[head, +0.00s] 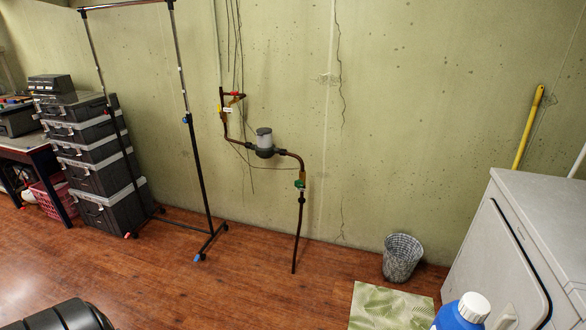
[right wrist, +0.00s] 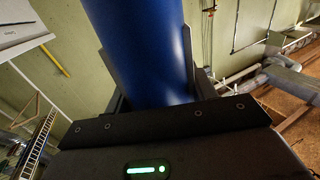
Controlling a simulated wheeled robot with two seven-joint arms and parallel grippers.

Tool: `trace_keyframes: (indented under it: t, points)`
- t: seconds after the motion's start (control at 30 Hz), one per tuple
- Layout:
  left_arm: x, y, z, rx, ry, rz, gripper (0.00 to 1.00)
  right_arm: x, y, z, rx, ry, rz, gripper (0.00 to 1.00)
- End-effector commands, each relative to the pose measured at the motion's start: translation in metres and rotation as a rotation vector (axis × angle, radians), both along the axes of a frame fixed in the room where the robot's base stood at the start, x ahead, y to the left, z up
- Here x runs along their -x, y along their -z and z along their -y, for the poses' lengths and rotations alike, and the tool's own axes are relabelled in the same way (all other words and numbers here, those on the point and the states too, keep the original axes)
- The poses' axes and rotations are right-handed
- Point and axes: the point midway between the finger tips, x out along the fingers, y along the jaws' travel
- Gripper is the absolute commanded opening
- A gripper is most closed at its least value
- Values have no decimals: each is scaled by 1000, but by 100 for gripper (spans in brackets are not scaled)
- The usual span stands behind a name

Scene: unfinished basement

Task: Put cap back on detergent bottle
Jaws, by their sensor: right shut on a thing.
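The blue detergent bottle (head: 456,318) is at the bottom right of the head view, cut off by the frame's lower edge. A white ribbed cap (head: 474,306) shows at its top, tilted toward the right; I cannot tell how firmly it sits. In the right wrist view, the blue bottle body (right wrist: 137,30) stands between the two dark fingers of my right gripper (right wrist: 148,65), which is shut on it. The bottle's top is outside that view. My left gripper is not in view.
A light grey cabinet-like appliance (head: 530,215) stands at the right. A wire wastebasket (head: 402,258) and a green leaf-pattern mat (head: 388,306) are on the wooden floor. A clothes rack (head: 200,190) and stacked black cases (head: 100,165) stand at the left. The middle floor is clear.

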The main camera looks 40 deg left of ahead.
Motion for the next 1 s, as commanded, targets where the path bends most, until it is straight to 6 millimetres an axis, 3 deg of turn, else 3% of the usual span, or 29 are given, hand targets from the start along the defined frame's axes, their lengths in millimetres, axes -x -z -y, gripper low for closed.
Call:
trace_keyframes:
  t: [0.23,0.33,0.53,0.8,1.0]
  points:
    - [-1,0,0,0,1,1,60,-1,-4,1,-5,6,6,0]
    - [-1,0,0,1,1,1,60,-5,-14,10,-9,58,7,0]
    - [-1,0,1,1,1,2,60,-18,-47,67,-12,336,2,0]
    - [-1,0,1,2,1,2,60,-11,-54,146,-4,639,-2,0]
    - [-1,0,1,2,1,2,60,-6,-51,164,-1,704,2,0]
